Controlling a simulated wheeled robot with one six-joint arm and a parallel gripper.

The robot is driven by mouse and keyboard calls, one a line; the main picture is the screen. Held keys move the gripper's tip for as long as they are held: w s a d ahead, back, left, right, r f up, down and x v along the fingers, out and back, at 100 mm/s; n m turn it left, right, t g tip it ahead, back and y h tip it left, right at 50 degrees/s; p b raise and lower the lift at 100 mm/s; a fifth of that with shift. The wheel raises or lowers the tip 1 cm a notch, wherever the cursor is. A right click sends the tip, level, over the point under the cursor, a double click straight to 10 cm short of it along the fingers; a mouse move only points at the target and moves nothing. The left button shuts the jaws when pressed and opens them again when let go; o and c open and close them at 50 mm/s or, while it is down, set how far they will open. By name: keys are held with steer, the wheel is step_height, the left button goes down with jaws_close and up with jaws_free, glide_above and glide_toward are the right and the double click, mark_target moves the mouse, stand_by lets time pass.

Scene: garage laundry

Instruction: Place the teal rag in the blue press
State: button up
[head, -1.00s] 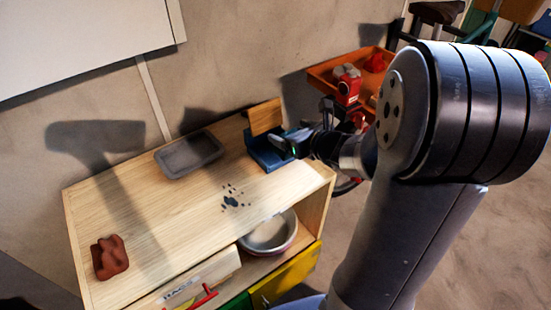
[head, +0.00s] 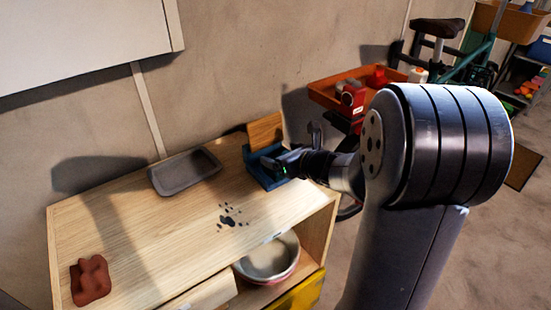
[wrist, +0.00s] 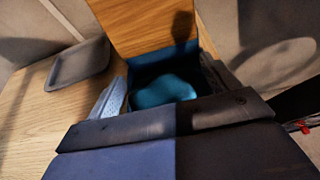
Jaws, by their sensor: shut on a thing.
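The blue press (head: 256,170) stands at the right rear of the wooden table, with its wooden board (head: 265,131) raised upright at the back. It also shows in the wrist view (wrist: 190,50), open in front of my gripper. The teal rag (wrist: 165,91) is a crumpled lump between my two fingers, with the press's dark interior around it. My gripper (head: 277,165) is shut on the rag at the press, coming in from the right. I cannot tell whether the rag touches the press floor. In the head view the rag is hidden by my gripper.
The wooden table (head: 150,235) also holds a grey tray (head: 184,172) and a reddish-brown lump (head: 90,281). A bowl (head: 270,258) sits on a shelf below. An orange tray (head: 325,93) with red things stands behind, right.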

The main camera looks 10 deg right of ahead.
mark_target(276, 155)
steer(key=shift+w+a+f, duration=0.2)
steer(key=shift+w, duration=0.25)
steer(key=shift+w+a+f+b, duration=0.2)
steer(key=shift+w+a+f, duration=0.05)
steer(key=shift+w+f, duration=0.3)
steer(key=shift+w+a+f+b, duration=0.2)
steer(key=shift+w+f, duration=0.25)
steer(key=shift+w, duration=0.2)
steer(key=shift+f, duration=0.25)
steer(key=o, duration=0.9)
steer(key=shift+r, duration=0.1)
steer(key=shift+r, duration=0.25)
steer(key=p+v, duration=0.1)
steer(key=v, duration=1.1)
steer(key=shift+s+f+p, duration=0.1)
steer(key=shift+f+p, duration=0.05)
steer(key=shift+p, duration=0.25)
